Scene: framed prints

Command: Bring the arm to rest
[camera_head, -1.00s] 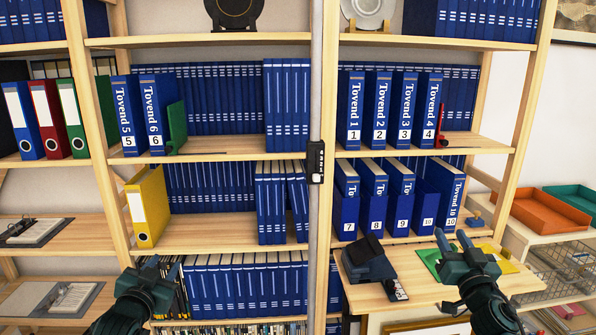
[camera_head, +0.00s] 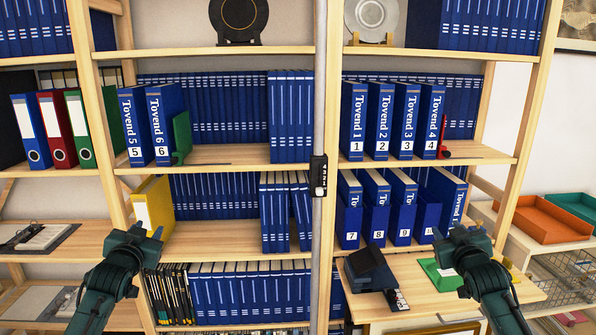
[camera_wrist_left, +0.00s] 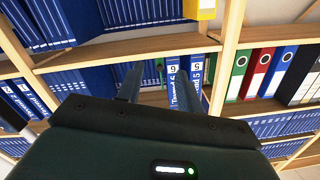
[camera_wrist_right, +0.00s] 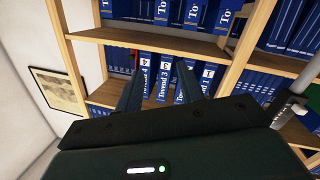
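My left gripper (camera_head: 148,230) is raised in front of the shelf unit at lower left in the head view, with the yellow binder (camera_head: 153,205) behind it. Its two fingers stand apart with nothing between them, as the left wrist view (camera_wrist_left: 160,85) also shows. My right gripper (camera_head: 449,230) is raised at lower right, in front of the Tovend volumes numbered 7 to 10 (camera_head: 374,212). Its fingers are apart and empty in the right wrist view (camera_wrist_right: 172,90) too. The label of the rightmost volume is partly hidden behind it.
The wooden shelf unit (camera_head: 230,153) holds rows of blue volumes. A grey upright post (camera_head: 323,240) runs down its middle. A dark device (camera_head: 370,268) and a green pad (camera_head: 440,274) lie on the lower right board. An orange tray (camera_head: 545,218) stands at right.

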